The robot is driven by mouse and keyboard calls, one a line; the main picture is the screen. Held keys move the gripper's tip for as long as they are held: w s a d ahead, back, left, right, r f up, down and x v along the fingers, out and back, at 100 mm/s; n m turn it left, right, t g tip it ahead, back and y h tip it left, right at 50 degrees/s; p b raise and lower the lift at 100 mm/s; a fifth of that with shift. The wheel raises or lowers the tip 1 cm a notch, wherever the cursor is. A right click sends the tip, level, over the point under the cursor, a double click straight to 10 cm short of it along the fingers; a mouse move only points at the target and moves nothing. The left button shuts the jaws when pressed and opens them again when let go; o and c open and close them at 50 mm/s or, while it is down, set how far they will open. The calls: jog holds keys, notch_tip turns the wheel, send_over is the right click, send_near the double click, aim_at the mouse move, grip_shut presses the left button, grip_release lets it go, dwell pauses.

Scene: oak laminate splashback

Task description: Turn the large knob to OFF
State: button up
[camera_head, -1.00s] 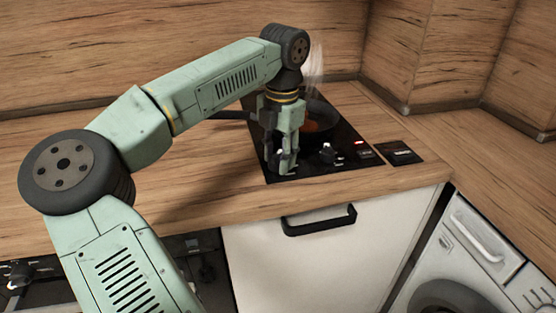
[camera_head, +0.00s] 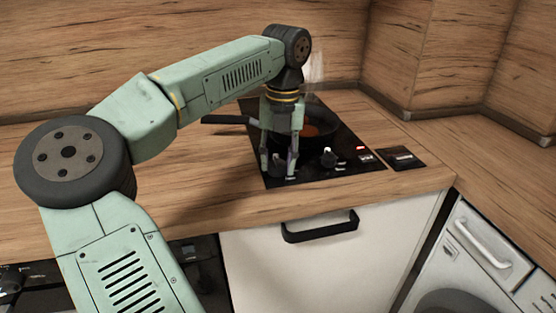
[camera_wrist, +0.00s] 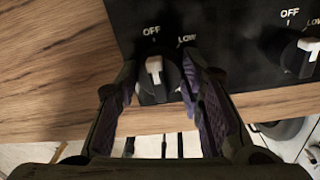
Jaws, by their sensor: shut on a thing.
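The left black knob (camera_wrist: 157,78) sits between the fingers of my gripper (camera_wrist: 157,88) in the wrist view. Its white pointer faces up toward the OFF mark, with LOW to the right. In the head view my gripper (camera_head: 279,165) reaches down over this knob (camera_head: 278,161) at the hob's front edge, one finger on each side, shut on it. A second black knob (camera_head: 328,157) stands to the right. In the wrist view this right knob (camera_wrist: 298,57) has its white pointer turned to the right of OFF, near LOW. I cannot tell which knob is larger.
A dark pan (camera_head: 322,128) with orange contents stands on the black hob (camera_head: 345,172) behind the knobs, with steam above it. A red light (camera_head: 361,148) glows to the right. Bare wooden counter (camera_head: 200,190) lies left of the hob; a handled white cabinet front (camera_head: 330,265) is below.

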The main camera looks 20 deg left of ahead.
dwell(0.4)
jog(key=o, duration=1.2)
jog(key=shift+c, duration=0.2)
notch_tip(320, 180, up, 12)
jog(key=shift+d, duration=0.3)
